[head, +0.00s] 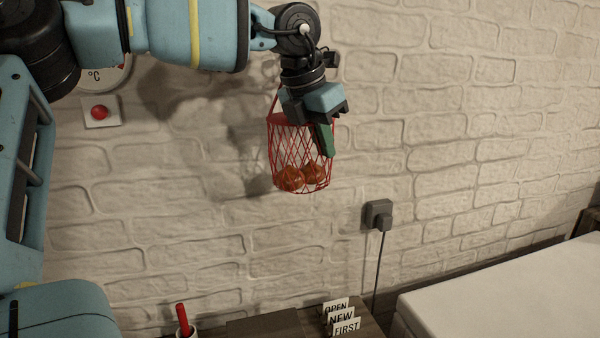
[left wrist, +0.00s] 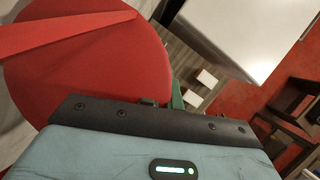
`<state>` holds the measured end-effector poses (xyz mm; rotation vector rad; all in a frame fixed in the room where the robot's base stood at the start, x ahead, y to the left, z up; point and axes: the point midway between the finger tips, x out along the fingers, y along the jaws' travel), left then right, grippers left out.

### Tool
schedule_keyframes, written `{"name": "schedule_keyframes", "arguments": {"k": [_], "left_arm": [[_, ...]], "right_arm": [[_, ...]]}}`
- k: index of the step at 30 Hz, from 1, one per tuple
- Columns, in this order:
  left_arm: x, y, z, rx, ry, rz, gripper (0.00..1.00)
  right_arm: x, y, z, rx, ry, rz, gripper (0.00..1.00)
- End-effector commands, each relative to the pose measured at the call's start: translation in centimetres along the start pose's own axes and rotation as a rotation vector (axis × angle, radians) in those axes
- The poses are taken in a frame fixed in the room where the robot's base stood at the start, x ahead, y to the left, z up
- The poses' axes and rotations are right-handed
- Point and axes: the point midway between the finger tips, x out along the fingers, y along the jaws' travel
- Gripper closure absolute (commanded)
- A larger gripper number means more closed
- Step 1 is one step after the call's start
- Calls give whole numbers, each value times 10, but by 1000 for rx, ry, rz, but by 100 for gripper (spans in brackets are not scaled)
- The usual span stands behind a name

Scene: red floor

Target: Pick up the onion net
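The onion net (head: 300,155) is a red mesh basket with a red top and a strap. Several orange-brown onions (head: 305,178) lie at its bottom. It hangs upright in front of the brick wall. My left gripper (head: 325,140) points down at the net's right side, with one green finger over the mesh; the other finger is mostly hidden. I cannot tell whether the fingers are closed on the net or what bears its weight. In the left wrist view the net's red round top and strap (left wrist: 90,60) fill the left, beside the green fingers. My right gripper is out of view.
A wall socket with a plug (head: 379,214) and cable is at right. Below stand a wooden shelf (head: 265,326), small signs (head: 342,318), a cup with a red stick (head: 184,322), and a white-topped table (head: 510,290). A red button (head: 100,112) is on the wall at left.

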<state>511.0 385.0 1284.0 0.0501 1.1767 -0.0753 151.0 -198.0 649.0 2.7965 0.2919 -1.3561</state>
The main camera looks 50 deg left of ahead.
Motion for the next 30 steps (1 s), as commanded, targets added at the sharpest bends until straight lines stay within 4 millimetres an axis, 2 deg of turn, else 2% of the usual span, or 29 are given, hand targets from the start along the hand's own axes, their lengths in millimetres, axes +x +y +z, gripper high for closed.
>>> {"name": "schedule_keyframes", "arguments": {"k": [20,27,30], "left_arm": [[-1,0,1,2,-3,1,100],[-15,0,8,1,-5,2,100],[-16,-16,1,7,-2,1,100]], "right_arm": [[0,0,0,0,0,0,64],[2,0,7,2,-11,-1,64],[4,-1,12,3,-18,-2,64]]}}
